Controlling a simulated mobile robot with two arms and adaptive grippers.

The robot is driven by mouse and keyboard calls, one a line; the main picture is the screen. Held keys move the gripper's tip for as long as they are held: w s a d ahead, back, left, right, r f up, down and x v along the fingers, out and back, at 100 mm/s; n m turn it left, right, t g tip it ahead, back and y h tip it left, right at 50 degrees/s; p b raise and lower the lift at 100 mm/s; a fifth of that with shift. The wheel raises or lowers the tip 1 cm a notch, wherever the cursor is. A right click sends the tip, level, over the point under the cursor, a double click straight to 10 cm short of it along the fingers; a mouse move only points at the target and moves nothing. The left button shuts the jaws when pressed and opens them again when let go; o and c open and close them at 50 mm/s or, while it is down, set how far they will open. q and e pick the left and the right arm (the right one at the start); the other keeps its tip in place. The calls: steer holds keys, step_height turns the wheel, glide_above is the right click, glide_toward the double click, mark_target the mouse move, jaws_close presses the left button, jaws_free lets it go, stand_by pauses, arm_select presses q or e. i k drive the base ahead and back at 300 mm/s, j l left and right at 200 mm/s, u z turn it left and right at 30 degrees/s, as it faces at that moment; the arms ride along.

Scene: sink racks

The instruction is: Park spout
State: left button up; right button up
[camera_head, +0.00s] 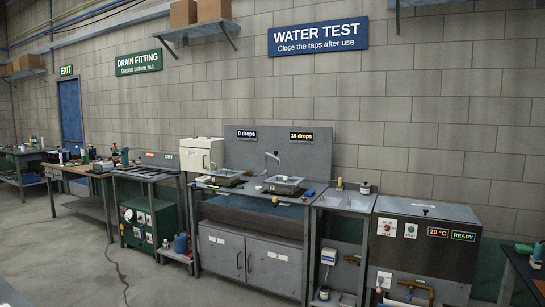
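A thin curved spout (272,158) stands at the back of the sink bench under the WATER TEST sign. It is near the right sink (285,185), a grey square basin with small pale items at its edge. The left sink (226,177) sits beside it on the same bench. The view is too small to tell exactly where the spout's outlet points. A sign above the left sink reads 0 drops (246,134); one above the right sink reads 15 drops (301,137). Neither of my grippers is in view.
A steel machine (425,212) showing 20 °C and READY stands right of a narrow side bench (345,200). A green cabinet (148,222) and cluttered workbenches stand to the left. The concrete floor (60,255) in front is mostly open, with a dark cable (117,265) on it.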

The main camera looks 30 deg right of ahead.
mark_target(275, 152)
steer(key=i+l, duration=0.15)
steer(key=i, duration=0.35)
steer(key=i+l, duration=0.15)
steer(key=i, duration=0.35)
steer(key=i+l, duration=0.15)
steer(key=i, duration=0.35)
steer(key=i+l, duration=0.2)
steer(key=i, duration=0.35)
